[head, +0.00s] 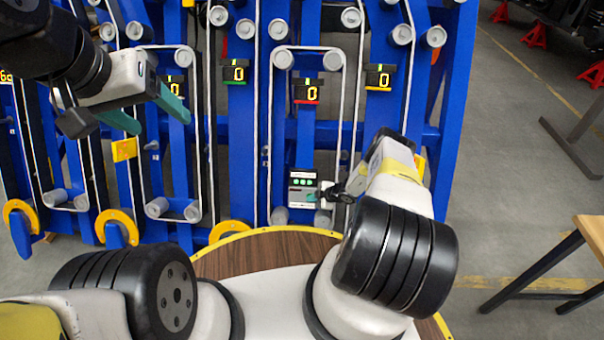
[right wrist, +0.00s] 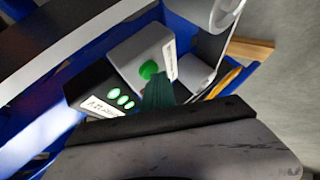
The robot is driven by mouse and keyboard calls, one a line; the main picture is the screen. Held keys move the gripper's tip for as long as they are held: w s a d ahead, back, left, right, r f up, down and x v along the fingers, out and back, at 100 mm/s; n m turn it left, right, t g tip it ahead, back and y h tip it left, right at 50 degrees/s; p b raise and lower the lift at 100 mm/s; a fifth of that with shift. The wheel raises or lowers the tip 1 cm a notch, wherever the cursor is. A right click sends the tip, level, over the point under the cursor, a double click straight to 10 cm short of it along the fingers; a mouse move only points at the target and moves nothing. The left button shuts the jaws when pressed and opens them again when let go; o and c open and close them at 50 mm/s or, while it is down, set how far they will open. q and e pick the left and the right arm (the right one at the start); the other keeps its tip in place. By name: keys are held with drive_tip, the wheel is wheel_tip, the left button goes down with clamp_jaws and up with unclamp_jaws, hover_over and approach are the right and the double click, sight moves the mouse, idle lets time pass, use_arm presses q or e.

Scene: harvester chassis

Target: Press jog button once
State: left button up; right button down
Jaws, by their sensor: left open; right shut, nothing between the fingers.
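A small control box (head: 302,189) with a pale face and green lights is mounted low on the blue frame in the head view. In the right wrist view a round green button (right wrist: 149,69) sits on a grey box (right wrist: 140,52). Beside it is a dark panel with several lit green dots (right wrist: 121,99); its label is too blurred to read. I cannot tell which is marked jog. My right gripper (right wrist: 158,90) is shut and empty, its green tip just below the round button; contact cannot be told. My left gripper (head: 150,112) is open and empty at upper left.
The blue frame (head: 236,120) carries belts, pulleys and several yellow-digit displays (head: 307,92). A round wood-topped surface with a yellow rim (head: 262,231) lies in front of the frame. A wooden table (head: 592,235) stands at right; grey floor is free between.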

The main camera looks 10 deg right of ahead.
drive_tip(key=shift+w+f, duration=0.1)
drive_tip(key=shift+w, duration=0.05)
idle(0.3)
drive_tip(key=shift+s+r, duration=0.25)
drive_tip(key=shift+s, duration=0.1)
drive_tip(key=s+a+r, duration=0.1)
drive_tip(key=s+r, duration=0.2)
drive_tip(key=s, duration=0.2)
drive_tip(key=shift+a, duration=0.25)
idle(0.4)
